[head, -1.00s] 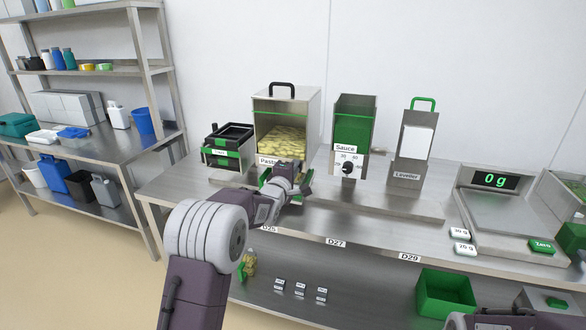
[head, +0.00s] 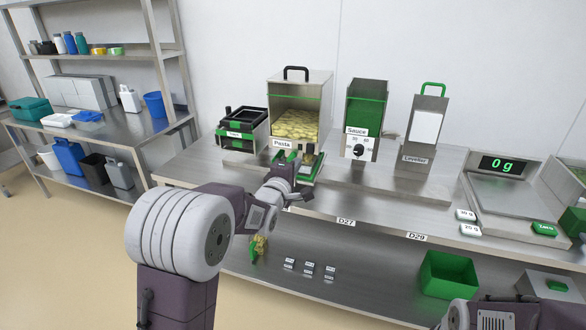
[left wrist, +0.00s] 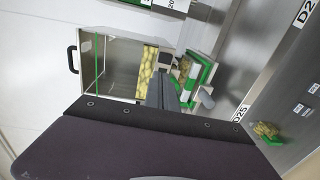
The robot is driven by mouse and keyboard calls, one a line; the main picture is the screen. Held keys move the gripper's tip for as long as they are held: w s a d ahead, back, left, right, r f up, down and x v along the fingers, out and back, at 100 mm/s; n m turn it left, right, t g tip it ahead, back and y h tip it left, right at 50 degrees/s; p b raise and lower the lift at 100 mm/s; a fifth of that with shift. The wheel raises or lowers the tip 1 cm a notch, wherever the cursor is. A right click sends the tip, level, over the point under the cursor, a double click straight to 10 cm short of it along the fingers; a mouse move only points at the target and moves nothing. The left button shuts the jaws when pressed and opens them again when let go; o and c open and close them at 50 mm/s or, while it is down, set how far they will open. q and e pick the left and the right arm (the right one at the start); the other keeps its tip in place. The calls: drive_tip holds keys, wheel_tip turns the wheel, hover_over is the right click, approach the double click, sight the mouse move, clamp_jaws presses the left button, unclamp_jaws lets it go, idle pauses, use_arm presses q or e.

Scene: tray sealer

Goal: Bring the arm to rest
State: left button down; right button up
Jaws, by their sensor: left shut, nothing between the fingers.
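My left arm comes in from the lower left of the head view. Its gripper (head: 287,163) is shut and empty, in front of the pasta bin (head: 299,88). In the left wrist view the dark closed fingers (left wrist: 161,92) point toward the bin's pasta. A small green-framed item (head: 311,166) stands on the bench just beyond the gripper, partly hidden by it. In the left wrist view this green-framed item (left wrist: 201,72) shows pasta-coloured contents, beside the fingers. I cannot tell whether they touch it. Part of my right arm shows at the bottom right, but its gripper is out of view.
On the bench stand a black tray stack (head: 242,124), the sauce dispenser (head: 366,108), the leveller (head: 425,126) and a scale (head: 508,204) reading 0 g. A green bin (head: 447,275) sits on the lower shelf. A stocked side rack (head: 120,138) is at left.

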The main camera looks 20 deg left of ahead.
use_arm(q)
drive_tip(key=shift+s, duration=0.7)
